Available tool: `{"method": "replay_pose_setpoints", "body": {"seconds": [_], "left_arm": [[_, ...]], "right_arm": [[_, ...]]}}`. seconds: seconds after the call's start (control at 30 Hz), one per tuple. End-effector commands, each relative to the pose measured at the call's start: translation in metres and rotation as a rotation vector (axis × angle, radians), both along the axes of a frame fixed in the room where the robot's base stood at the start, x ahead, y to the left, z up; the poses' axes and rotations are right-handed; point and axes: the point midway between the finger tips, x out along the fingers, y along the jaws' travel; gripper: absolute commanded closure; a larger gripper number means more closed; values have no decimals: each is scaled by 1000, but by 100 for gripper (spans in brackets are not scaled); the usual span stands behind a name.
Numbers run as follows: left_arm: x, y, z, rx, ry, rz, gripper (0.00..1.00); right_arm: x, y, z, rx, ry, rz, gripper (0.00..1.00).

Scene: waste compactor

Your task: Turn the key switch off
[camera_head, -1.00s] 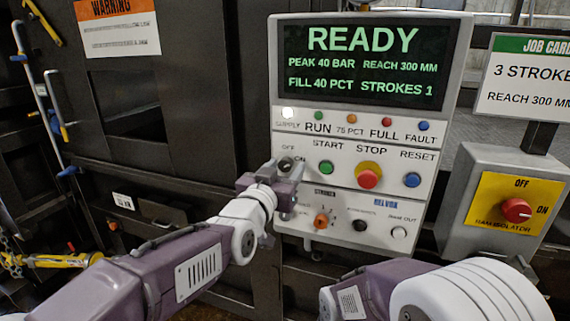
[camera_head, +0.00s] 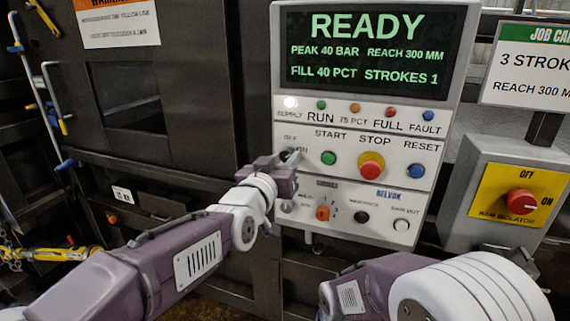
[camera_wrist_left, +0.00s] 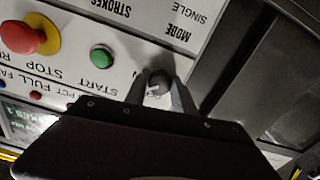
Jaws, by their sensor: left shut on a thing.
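The key switch (camera_wrist_left: 159,82) is a dark round knob on the white control panel (camera_head: 440,165), beside the OFF and ON labels. In the head view it sits at the panel's left edge, mostly hidden by my gripper. My left gripper (camera_head: 284,160) reaches it from the lower left. In the left wrist view the two fingers (camera_wrist_left: 160,90) stand on either side of the knob and are shut on it. The knob's exact angle is hard to read. My right arm shows at the lower right of the head view, but its gripper is out of view.
The green START button (camera_head: 329,158), red STOP button (camera_head: 371,166) and blue RESET button (camera_head: 416,171) are to the right of the switch. An orange selector (camera_head: 322,213) is below. The screen (camera_head: 372,45) reads READY. A red ram isolator knob (camera_head: 521,202) is further right.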

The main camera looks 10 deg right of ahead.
Motion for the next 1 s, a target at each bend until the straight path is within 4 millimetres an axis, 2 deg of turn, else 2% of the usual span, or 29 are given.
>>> {"method": "replay_pose_setpoints", "body": {"seconds": [0.03, 0.4, 1.0], "left_arm": [[0, 0, -2, -33, 15, 0, 100], [-1, 0, -2, -319, 210, 0, 100], [-1, -1, 2, -688, 459, 1, 100]], "right_arm": [[0, 0, -8, 0, 0, 0, 100], [0, 0, -36, 0, 0, 0, 100], [0, 0, -54, 0, 0, 0, 100]]}}
